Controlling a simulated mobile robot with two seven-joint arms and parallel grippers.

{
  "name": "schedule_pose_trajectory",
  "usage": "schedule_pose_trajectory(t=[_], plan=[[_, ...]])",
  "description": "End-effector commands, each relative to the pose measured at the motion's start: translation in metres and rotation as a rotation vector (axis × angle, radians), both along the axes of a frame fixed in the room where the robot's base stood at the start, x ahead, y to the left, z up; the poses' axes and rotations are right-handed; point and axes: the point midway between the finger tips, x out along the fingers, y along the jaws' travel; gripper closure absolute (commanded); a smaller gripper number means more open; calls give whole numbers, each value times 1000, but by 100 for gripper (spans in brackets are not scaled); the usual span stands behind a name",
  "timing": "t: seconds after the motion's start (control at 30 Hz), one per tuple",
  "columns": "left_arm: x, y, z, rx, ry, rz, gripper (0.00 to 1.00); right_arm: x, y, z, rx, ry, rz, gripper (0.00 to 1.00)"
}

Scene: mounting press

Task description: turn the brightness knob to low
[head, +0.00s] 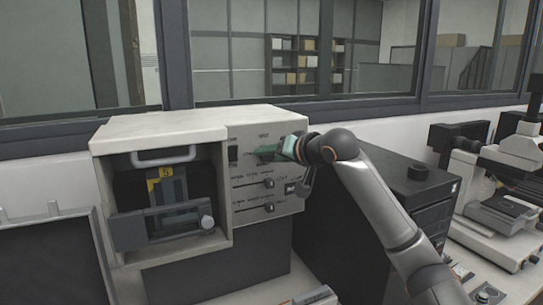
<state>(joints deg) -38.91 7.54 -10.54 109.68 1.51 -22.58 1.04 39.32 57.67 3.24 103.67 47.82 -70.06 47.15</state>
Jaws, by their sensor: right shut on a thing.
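The mounting press (160,128) is a pale box with an open bay on the left and a control panel (243,205) on the right. My right gripper (267,153), with greenish fingers, reaches the upper part of this panel from the right. It is shut on a knob there, which I take to be the brightness knob. The fingers hide the knob, so its pointer and setting cannot be read. The small panel labels are too blurred to read. My left gripper is not in view.
Two slider controls, an upper one (268,183) and a lower one (268,208), sit below my gripper. A dark cabinet (425,190) stands right of the press, under my right arm. A microscope (510,165) stands at the far right. A dark panel (50,255) is at lower left.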

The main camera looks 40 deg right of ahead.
Motion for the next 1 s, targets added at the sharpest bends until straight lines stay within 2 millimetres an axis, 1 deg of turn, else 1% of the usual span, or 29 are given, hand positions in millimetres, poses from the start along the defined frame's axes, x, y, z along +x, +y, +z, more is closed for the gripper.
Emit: schedule_pose_trajectory(t=[0.2, 0.43, 0.7, 1.0], plan=[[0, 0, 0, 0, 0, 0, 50, 0, 0, 1, -163, 49, -2, 100], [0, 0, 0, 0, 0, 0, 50, 0, 1, 1, -276, 86, -1, 100], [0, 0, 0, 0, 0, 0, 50, 1, 1, 1, -334, 105, 0, 100], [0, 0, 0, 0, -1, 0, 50, 1, 1, 0, -343, 109, -1, 100]])
